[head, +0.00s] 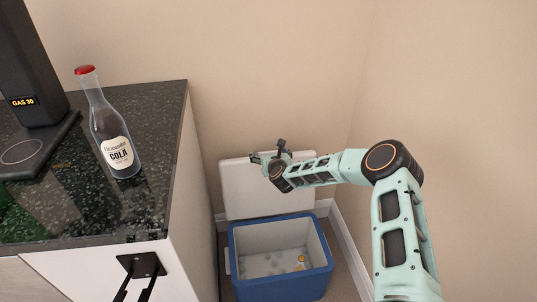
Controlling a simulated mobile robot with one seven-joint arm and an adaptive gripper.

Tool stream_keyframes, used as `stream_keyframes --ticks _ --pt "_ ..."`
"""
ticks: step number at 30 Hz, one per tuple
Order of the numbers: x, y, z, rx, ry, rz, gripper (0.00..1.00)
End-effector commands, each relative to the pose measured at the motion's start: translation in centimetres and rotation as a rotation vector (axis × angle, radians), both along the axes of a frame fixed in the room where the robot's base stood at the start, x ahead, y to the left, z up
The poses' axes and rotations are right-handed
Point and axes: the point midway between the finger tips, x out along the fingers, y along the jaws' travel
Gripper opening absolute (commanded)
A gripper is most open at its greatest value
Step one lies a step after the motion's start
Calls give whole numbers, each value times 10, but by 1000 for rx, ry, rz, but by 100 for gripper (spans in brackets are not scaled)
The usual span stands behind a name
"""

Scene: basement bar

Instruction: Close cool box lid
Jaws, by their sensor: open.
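A blue cool box (281,288) stands on the floor in the corner, to the right of the counter. Its white lid (240,190) is open, standing up at the back near the wall. Inside the box are pale ice-like lumps and a small orange-yellow item (301,262). My gripper (268,152) is open, at the upper part of the lid in the picture. I cannot tell whether it touches the lid. My forearm hides the upper right part of the lid.
A dark stone-topped counter (150,205) fills the left side, with a cola bottle (114,140) near its edge and a black machine (30,75) behind it. Walls close in behind and to the right. A narrow floor strip (345,280) shows right of the box.

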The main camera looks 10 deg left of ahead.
Motion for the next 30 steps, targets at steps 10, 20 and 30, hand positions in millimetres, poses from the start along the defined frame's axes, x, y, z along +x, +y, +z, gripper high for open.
stream_keyframes --ticks 10,20,30 --pt "9 3 -3 0 0 0 83" --pt "9 2 -3 0 0 0 62" --pt "9 2 -3 0 -1 0 24"
